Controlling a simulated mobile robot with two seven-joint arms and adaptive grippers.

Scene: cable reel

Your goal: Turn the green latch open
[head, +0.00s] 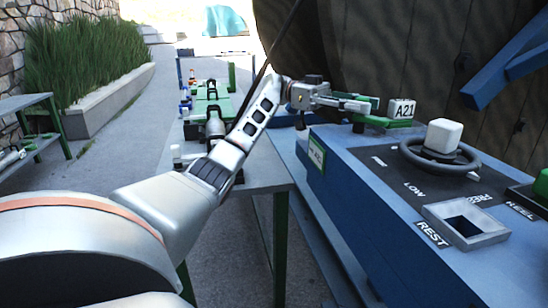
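The green latch (385,121) lies along the far edge of the blue console, beside a white tag marked A21 (401,108). My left arm reaches across from the lower left. My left gripper (362,103) is at the left end of the latch, with its fingers pointing right. Green parts show right by its fingertips, but I cannot tell whether the fingers touch or grip the latch. The finger gap is too small to read. My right gripper is not in view.
The blue console (350,200) has a dark handwheel with a white cube knob (443,135) and a square grey REST socket (466,225). A grey workbench (262,165) with green and dark tools stands left. The large dark reel (400,50) rises behind.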

